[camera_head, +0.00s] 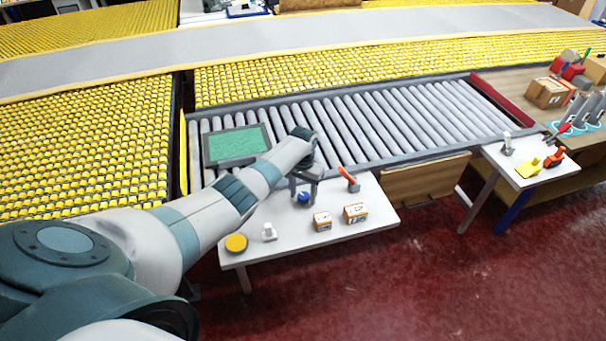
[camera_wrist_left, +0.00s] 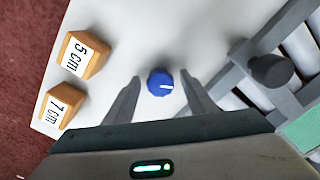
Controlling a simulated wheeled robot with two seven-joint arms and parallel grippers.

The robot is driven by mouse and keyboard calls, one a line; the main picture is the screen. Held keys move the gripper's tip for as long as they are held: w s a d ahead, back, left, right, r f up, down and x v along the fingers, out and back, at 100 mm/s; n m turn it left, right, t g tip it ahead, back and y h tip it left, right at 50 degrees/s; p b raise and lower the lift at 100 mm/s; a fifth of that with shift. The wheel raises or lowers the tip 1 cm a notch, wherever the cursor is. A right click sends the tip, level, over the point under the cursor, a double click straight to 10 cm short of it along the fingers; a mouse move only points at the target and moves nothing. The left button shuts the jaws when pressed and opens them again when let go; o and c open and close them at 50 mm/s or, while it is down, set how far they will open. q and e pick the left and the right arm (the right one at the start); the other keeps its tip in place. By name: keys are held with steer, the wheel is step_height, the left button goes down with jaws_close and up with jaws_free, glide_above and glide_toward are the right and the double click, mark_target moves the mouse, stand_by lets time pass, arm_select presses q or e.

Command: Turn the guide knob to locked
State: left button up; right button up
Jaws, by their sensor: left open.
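The guide knob is a blue round knob (camera_head: 304,197) with a white pointer mark, on the white table (camera_head: 340,228). In the left wrist view the knob (camera_wrist_left: 160,84) sits between the fingertips of my left gripper (camera_wrist_left: 160,88), with a gap on each side. The white mark points to the right in that view. My left gripper (camera_head: 304,186) is open above the knob and pointing down. I cannot read any locked label near the knob. My right gripper does not show.
Two orange-and-white blocks, marked 5 cm (camera_wrist_left: 83,54) and 7 cm (camera_wrist_left: 60,105), stand beside the knob. A red-handled lever (camera_head: 348,179), a yellow disc (camera_head: 236,243) and a small white piece (camera_head: 269,232) are on the same table. The roller conveyor (camera_head: 400,120) lies behind.

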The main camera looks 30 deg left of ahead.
mark_target(303, 196)
arm_select(q)
steer(key=shift+r, duration=0.6)
step_height(303, 196, up, 16)
steer(key=b, duration=0.3)
steer(key=shift+b, duration=0.35)
steer(key=shift+f, duration=0.15)
